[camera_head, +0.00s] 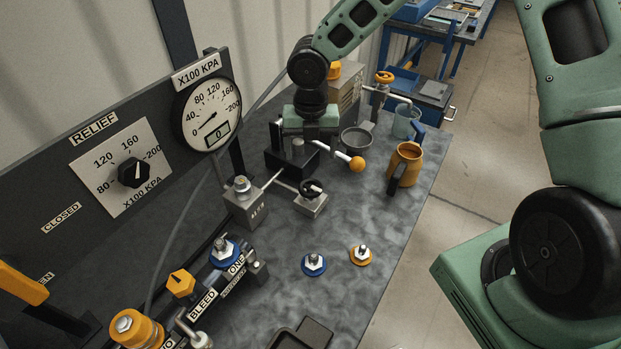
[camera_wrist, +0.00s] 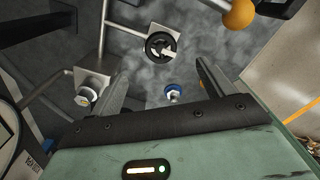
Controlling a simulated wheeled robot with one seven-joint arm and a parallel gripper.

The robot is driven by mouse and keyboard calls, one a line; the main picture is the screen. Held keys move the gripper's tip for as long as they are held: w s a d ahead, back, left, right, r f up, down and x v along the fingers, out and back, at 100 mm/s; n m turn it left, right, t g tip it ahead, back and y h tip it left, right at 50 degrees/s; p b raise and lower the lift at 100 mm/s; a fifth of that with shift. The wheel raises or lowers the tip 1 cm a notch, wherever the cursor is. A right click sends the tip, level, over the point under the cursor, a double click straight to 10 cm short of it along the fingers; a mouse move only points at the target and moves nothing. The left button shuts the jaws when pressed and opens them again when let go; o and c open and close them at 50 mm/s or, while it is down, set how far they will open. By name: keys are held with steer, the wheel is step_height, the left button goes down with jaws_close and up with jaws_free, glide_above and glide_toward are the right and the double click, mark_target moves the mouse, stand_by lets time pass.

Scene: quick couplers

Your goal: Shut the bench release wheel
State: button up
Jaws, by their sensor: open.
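The release wheel, which I take to be the small black handwheel (camera_head: 312,188), sits on a grey block on the bench, joined by a thin pipe to a larger metal block (camera_head: 243,205). In the wrist view the wheel (camera_wrist: 161,46) shows whole, with pale spokes, beyond and between the fingertips. My gripper (camera_head: 300,156) points down just behind and above the wheel in the head view. In the wrist view my gripper (camera_wrist: 163,72) is open, with nothing between its fingers. I cannot tell how far the wheel is turned.
A white lever with an orange ball (camera_head: 357,164) stands close right of my gripper. A bowl (camera_head: 356,141) and an orange jug (camera_head: 405,164) are farther right. Blue (camera_head: 314,265) and orange (camera_head: 360,255) couplers stand in front. A gauge (camera_head: 208,115) on the left panel reads 0.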

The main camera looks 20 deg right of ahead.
mark_target(311, 184)
step_height(311, 184, down, 11)
steer(key=shift+r+p, duration=0.1)
steer(key=shift+p, duration=0.55)
steer(key=c, duration=1)
